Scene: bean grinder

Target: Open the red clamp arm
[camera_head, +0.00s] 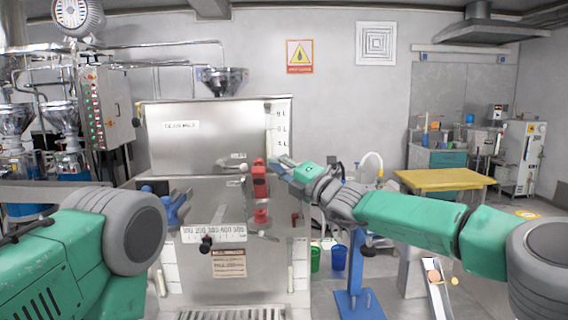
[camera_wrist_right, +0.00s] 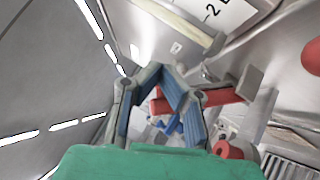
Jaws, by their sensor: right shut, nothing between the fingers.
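The grinder (camera_head: 205,140) is a steel box-shaped machine in the middle of the head view. A red clamp part (camera_head: 259,180) stands upright on its right front edge, with a smaller red piece (camera_head: 262,215) below. My right gripper (camera_head: 283,163) is just right of the upper red part, near its top. In the wrist view its blue-padded fingers (camera_wrist_right: 158,72) meet at the tips, shut and empty. A red bar (camera_wrist_right: 222,97) shows beside and partly behind the right finger; I cannot tell whether they touch.
A hopper (camera_head: 221,80) tops the grinder.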

